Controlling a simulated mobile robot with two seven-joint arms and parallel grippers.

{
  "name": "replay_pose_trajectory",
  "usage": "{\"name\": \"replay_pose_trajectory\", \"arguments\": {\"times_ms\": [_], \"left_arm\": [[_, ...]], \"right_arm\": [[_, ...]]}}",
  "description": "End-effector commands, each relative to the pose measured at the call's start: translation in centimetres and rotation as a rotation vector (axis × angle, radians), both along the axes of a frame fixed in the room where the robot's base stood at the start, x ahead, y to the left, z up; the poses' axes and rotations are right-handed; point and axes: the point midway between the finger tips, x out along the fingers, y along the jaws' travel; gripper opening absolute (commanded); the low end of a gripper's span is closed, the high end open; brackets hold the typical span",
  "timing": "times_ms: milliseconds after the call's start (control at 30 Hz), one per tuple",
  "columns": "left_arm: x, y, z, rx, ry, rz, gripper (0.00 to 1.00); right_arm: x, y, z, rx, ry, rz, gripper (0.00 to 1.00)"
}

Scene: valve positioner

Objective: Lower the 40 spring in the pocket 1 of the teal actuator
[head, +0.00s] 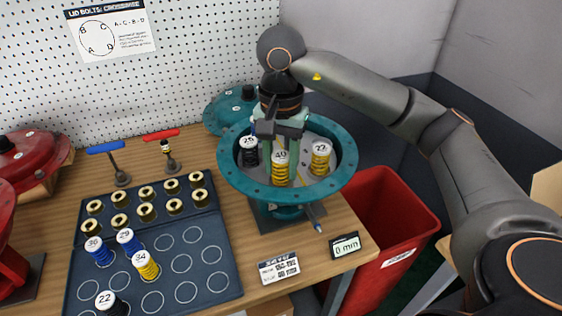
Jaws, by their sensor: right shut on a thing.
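The teal actuator (229,178) is an open round bowl on a stand at the table's right part. The yellow spring marked 40 (280,172) is upright inside its rim, toward the front. My right gripper (280,140) comes down from above and is shut on the top of this spring. I cannot tell whether the spring's lower end touches the bowl's floor. A dark spring marked 25 (250,155) stands in the bowl to the left, and a yellow spring marked 22 (320,158) to the right. Pocket numbers are not readable. My left gripper is not in view.
A dark tray (215,283) holds several brass rings and springs marked 36, 29, 34 and 22. Blue (106,148) and red-handled tools (162,136) stand behind it. A teal lid (222,112) lies behind the bowl. A red bin (405,215) stands right; a 0 mm display (346,245) sits front.

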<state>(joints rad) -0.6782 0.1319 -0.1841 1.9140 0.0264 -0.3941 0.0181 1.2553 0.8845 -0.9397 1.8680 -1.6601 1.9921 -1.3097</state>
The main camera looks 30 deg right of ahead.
Motion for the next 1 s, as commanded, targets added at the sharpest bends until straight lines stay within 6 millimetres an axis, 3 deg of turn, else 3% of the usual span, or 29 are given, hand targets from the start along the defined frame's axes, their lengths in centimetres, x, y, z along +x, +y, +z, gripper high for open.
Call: {"name": "replay_pose_trajectory", "arguments": {"times_ms": [467, 500, 800, 1000], "left_arm": [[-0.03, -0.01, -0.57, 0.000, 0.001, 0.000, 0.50], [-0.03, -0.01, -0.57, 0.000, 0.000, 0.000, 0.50], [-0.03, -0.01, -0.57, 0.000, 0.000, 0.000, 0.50], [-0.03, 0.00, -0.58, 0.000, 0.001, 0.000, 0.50]], "right_arm": [[0.01, -0.01, -0.65, 0.000, 0.000, 0.000, 0.00], [0.01, -0.01, -0.64, 0.000, 0.000, 0.000, 0.46], [0.01, -0.01, -0.64, 0.000, 0.000, 0.000, 0.78], [-0.01, -0.01, -0.66, 0.000, 0.000, 0.000, 0.78]]}}
